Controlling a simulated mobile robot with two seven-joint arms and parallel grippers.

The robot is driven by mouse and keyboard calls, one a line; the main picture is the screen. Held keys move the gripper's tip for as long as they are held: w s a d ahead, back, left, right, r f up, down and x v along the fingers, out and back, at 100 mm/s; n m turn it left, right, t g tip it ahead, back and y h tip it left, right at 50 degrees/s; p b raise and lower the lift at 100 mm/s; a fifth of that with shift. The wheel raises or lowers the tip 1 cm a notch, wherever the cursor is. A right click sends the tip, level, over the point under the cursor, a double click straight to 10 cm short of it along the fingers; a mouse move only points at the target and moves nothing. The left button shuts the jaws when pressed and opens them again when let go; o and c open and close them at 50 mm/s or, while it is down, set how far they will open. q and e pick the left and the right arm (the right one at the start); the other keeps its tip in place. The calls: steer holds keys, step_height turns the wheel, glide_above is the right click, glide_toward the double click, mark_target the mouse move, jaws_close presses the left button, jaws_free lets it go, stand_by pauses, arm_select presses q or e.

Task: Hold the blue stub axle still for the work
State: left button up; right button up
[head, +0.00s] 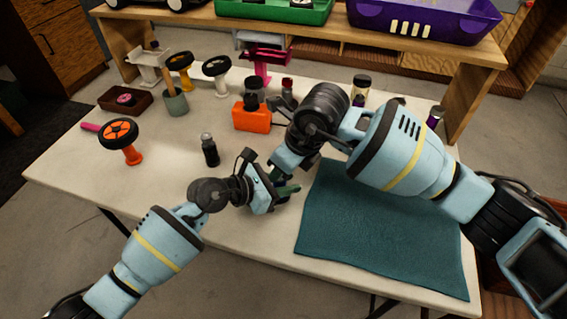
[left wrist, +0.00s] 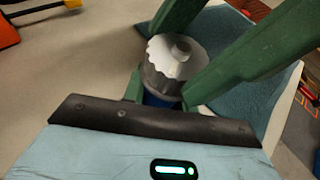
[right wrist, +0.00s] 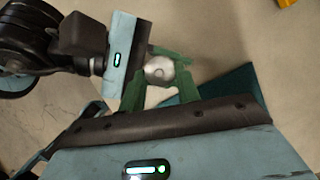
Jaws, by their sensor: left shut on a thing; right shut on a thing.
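The blue stub axle (left wrist: 158,100) shows as a small blue part in the left wrist view, under a ridged grey cap (left wrist: 176,62) with a round stud on top. My left gripper (head: 285,191) is shut on the axle, low at its blue part. My right gripper (head: 275,172) comes in from the other side, with its green fingers around the grey cap. In the right wrist view the cap (right wrist: 159,70) shows as a round silver piece between green fingers. Most of the axle is hidden by the fingers, and the head view does not show it.
A teal mat (head: 385,235) covers the table's right front. An orange block (head: 252,117) and a dark bottle (head: 210,150) stand behind my left arm. The left front is clear.

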steer(key=m, duration=0.2)
steer(key=m+t+h, duration=0.1)
steer(key=m, duration=0.2)
steer(key=shift+s+a+h, duration=0.15)
steer(key=shift+a+h, duration=0.05)
steer(key=shift+h, duration=0.1)
steer(key=shift+m, duration=0.3)
steer(key=o, duration=1)
steer(key=shift+t, duration=0.3)
